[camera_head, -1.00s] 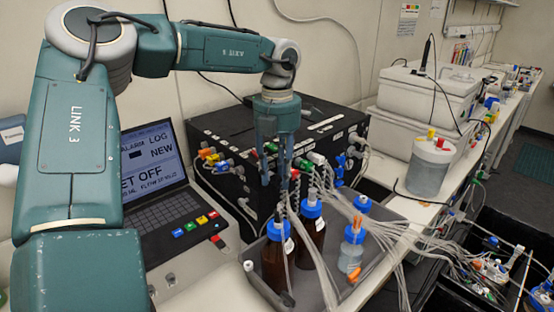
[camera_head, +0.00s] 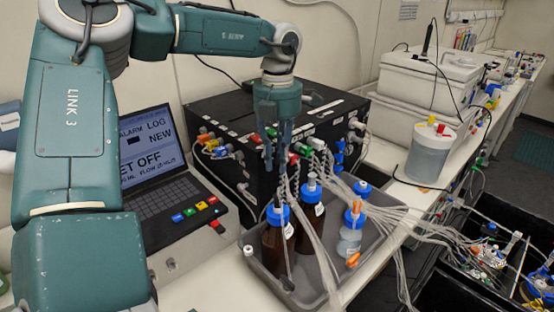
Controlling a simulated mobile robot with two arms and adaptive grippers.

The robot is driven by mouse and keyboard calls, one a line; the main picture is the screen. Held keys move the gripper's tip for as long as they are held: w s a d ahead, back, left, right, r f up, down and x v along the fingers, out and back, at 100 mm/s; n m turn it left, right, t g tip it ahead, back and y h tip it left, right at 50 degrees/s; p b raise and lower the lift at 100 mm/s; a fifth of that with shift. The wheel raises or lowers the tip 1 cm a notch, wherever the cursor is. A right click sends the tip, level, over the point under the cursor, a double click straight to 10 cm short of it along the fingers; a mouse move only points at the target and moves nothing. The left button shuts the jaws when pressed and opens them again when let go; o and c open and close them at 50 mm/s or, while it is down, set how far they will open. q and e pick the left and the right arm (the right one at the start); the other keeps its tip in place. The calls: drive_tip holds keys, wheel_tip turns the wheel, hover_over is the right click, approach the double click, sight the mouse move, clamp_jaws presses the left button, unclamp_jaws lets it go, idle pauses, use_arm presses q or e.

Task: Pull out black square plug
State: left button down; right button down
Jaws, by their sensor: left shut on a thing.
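My left gripper (camera_head: 275,168) points down in front of the black box's connector row, above the brown bottles. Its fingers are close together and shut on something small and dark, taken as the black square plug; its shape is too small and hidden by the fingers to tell. Below the fingertips a dark piece stands above the blue cap (camera_head: 278,215) of the left brown bottle (camera_head: 276,250). I cannot tell whether the held thing is still seated. My right gripper is not in view.
The black box (camera_head: 225,120) carries several coloured connectors. A grey tray (camera_head: 300,292) holds two brown bottles and a clear blue-capped bottle (camera_head: 350,236), with many thin tubes running right. An open laptop (camera_head: 150,160) stands left. White containers (camera_head: 425,95) and a clear jar (camera_head: 430,155) stand right.

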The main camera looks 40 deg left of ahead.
use_arm(q)
drive_tip(key=shift+d, duration=0.25)
drive_tip(key=shift+d+r, duration=0.15)
drive_tip(key=shift+d, duration=0.25)
drive_tip(key=shift+s+d+b, duration=0.1)
drive_tip(key=shift+d+b, duration=0.25)
drive_tip(key=shift+b, duration=0.05)
drive_tip(key=shift+d, duration=0.25)
drive_tip(key=shift+s+d+b, duration=0.15)
drive_tip(key=shift+d+b, duration=0.4)
drive_tip(key=shift+d, duration=0.9)
